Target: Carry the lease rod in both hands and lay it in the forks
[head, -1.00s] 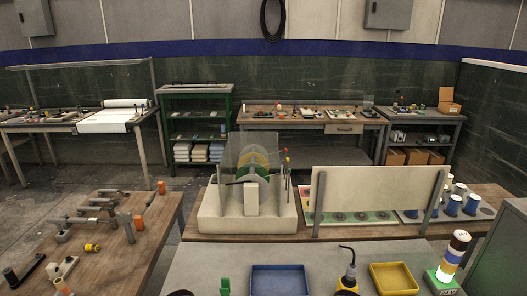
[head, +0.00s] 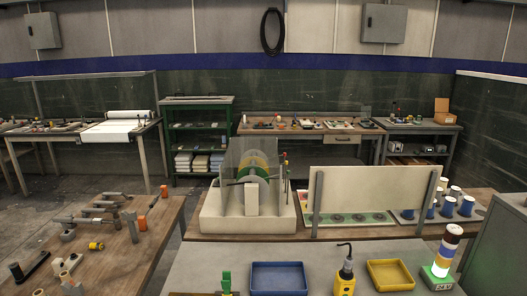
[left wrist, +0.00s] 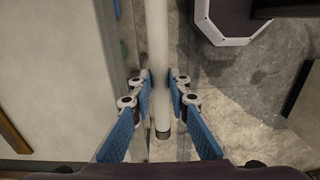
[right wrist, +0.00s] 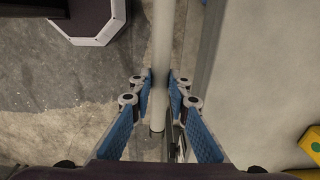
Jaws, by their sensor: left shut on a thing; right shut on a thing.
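The lease rod is a pale, straight, round bar. In the left wrist view the rod (left wrist: 157,30) runs from the top edge down between the blue pads of my left gripper (left wrist: 159,76), which is shut on it. A dark rod end shows just below the pads. In the right wrist view the rod (right wrist: 162,30) runs the same way, and my right gripper (right wrist: 161,76) is shut on it near its other end. Neither gripper nor the rod shows in the head view. I cannot pick out the forks in any view.
A grey table (head: 225,262) in front carries a blue tray (head: 278,279), a yellow tray (head: 390,275) and a lit stack light (head: 446,252). Behind it stands a machine with a clear guard (head: 250,160). A wooden bench (head: 150,245) with tools is at left, a grey cabinet (head: 500,250) at right.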

